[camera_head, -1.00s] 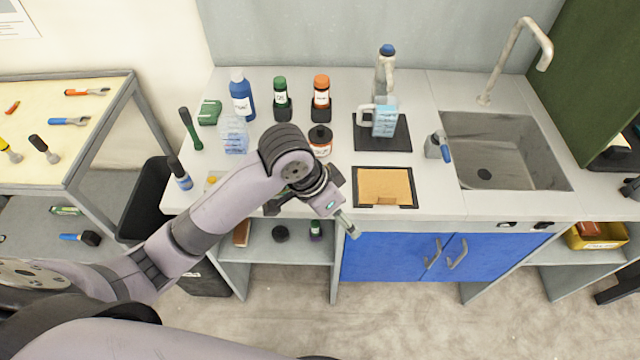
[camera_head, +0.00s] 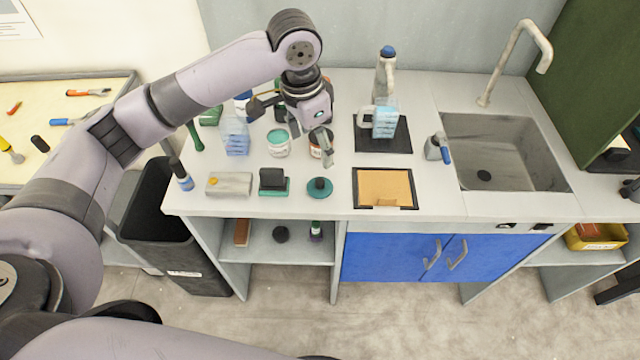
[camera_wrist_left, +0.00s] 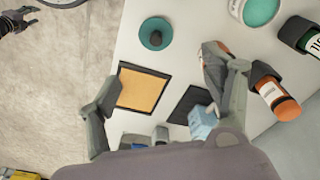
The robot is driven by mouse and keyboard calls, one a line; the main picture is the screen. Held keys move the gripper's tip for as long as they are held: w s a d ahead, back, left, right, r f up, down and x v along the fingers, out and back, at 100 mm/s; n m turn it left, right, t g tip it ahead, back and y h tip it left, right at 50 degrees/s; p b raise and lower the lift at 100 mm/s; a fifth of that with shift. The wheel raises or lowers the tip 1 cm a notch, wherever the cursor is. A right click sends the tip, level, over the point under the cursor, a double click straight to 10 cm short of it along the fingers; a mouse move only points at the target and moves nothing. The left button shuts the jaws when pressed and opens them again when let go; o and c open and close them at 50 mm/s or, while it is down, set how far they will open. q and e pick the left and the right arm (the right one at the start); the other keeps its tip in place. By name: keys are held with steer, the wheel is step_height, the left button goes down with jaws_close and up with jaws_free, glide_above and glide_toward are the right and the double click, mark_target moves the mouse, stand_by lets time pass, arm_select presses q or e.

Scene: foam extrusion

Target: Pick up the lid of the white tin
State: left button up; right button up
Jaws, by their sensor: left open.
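A white tin (camera_head: 278,142) with a teal round top stands at mid-counter; I cannot tell whether the teal is a lid or its inside. It is cut off at the top of the left wrist view (camera_wrist_left: 259,10). A teal disc with a dark knob (camera_head: 320,188), lid-like, lies flat near the counter's front edge; it also shows in the left wrist view (camera_wrist_left: 155,34). My left gripper (camera_head: 291,128) is open and empty above the counter, close to the tin in the head view. One finger partly hides a brown-topped jar.
A grey block (camera_head: 229,184) and a dark-and-green block (camera_head: 273,181) lie left of the disc. A framed orange board (camera_head: 384,187) lies right of it. Bottles stand behind the gripper, partly hidden. A sink (camera_head: 506,150) is at the right.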

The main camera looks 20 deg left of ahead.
mark_target(319, 181)
arm_select(q)
steer(key=f, duration=0.5)
steer(key=f+p, duration=0.1)
steer(key=f, duration=0.1)
steer(key=shift+w+d+f, duration=0.3)
steer(key=f, duration=0.1)
steer(key=f+p, duration=0.1)
steer(key=f, duration=0.2)
steer(key=shift+s+d+f, duration=0.1)
steer(key=shift+s+d, duration=0.05)
steer(key=shift+d, duration=0.1)
steer(key=shift+f, duration=0.45)
steer(key=c, duration=1)
